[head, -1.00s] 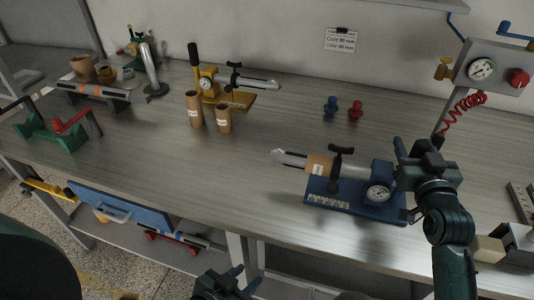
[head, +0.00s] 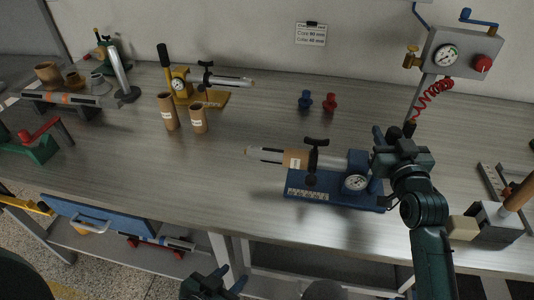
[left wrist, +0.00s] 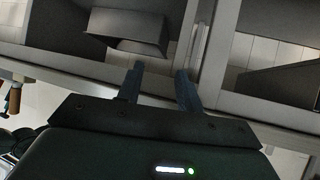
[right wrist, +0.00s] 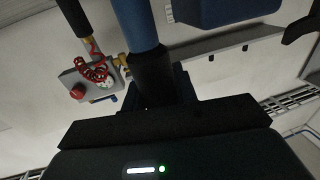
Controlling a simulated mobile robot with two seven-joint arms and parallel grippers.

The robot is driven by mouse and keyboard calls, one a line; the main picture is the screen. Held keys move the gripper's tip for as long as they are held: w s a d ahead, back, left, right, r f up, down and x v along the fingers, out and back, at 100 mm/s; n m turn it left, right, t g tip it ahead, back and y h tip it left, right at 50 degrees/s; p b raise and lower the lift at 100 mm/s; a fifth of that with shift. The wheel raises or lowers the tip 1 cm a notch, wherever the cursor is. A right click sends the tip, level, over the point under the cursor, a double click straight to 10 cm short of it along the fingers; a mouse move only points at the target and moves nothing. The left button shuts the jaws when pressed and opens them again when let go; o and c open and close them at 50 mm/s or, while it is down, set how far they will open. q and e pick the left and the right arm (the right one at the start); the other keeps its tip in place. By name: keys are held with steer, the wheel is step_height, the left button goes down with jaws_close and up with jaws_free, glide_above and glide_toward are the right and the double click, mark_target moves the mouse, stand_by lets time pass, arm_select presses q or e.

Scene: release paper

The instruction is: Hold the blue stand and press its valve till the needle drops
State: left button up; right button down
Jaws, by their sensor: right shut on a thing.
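The blue stand (head: 330,199) lies on the bench, with a silver-grey tube (head: 265,155) carrying a tan paper band (head: 296,160) along it. Its round white gauge (head: 355,182) faces me; the needle is too small to read. A black T-shaped knob (head: 317,142) is above the tube and a dark round knob (head: 311,180) below it; I cannot tell which part is the valve. My right gripper (head: 384,148) is at the stand's right end, shut on the black grip (right wrist: 152,78) of a blue lever (right wrist: 135,22). My left gripper (head: 226,277) is open and empty in front of the bench.
A wall box (head: 450,54) with a gauge, red knob and red coiled hose stands behind my right gripper. A yellow stand (head: 212,100), two paper tubes (head: 168,112) and blue and red pegs (head: 305,100) are farther back.

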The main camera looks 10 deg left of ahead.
arm_select(q)
steer(key=shift+c, duration=0.4)
jaws_close()
stand_by(1.6)
